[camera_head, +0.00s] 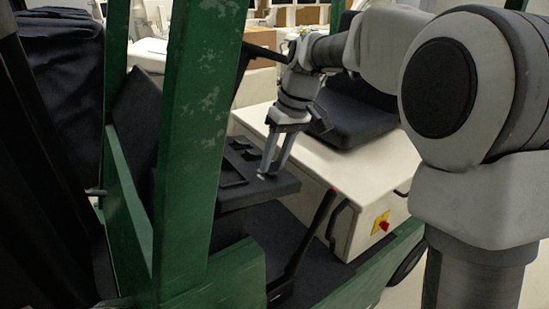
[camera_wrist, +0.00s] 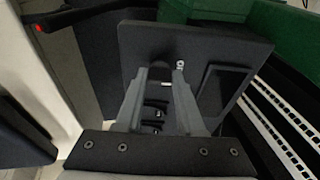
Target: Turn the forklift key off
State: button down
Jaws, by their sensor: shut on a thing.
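The forklift's dark dashboard panel (camera_head: 283,187) lies behind the green post in the head view, and it fills the middle of the wrist view (camera_wrist: 222,42). My gripper (camera_head: 267,173) points down at the panel's near right part. In the wrist view my gripper (camera_wrist: 161,72) has its fingertips at the panel, a little apart, shut on a small dark piece (camera_wrist: 160,74), which I take to be the key. The fingers hide most of it, so its turn angle cannot be told. A small silver bit shows at the right fingertip.
A green post (camera_head: 200,130) stands close in front of the panel. A dark lever (camera_head: 312,235) rises to its right. The cream body (camera_head: 340,185) carries a black seat (camera_head: 350,115) and a red knob on a yellow plate (camera_head: 381,222). Dark levers (camera_wrist: 155,113) sit beneath the fingers.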

dwell(0.4)
jog(key=c, duration=0.5)
grip_release()
jog(key=p+v, duration=0.2)
jog(key=v, duration=1.5)
jog(key=shift+r+p, duration=0.25)
jog(key=shift+p, duration=0.1)
jog(key=shift+s, duration=0.1)
